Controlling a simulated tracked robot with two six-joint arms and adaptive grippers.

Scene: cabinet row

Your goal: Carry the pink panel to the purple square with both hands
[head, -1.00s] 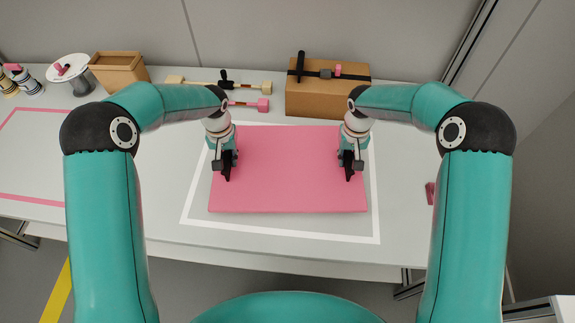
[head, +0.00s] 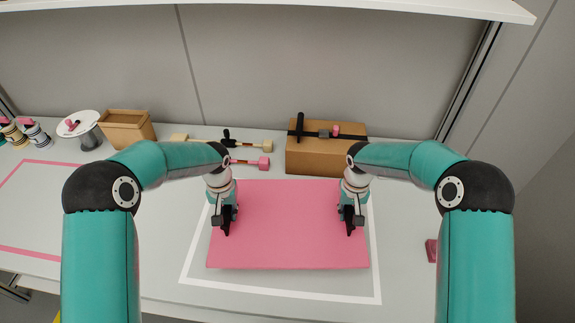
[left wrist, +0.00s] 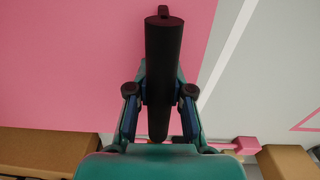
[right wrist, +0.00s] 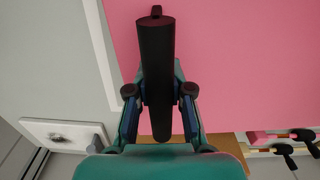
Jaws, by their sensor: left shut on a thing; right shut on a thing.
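The pink panel (head: 288,225) is flat and level over the white-outlined area (head: 280,291) on the table. I cannot tell surely whether it touches the table. It has a black bar handle near each side. My left gripper (head: 226,220) is shut on the left handle (left wrist: 163,70). My right gripper (head: 350,220) is shut on the right handle (right wrist: 155,70). A square outlined in pink (head: 62,163) lies on the table at the left, partly hidden by my left arm. I see no clearly purple square.
Behind the panel stand a cardboard box (head: 305,158) with a black clamp on it, clamps or bars (head: 245,146), an open wooden box (head: 127,130) and a white round stand (head: 78,124). A small red block (head: 431,250) lies at the right. A shelf (head: 300,6) hangs above.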

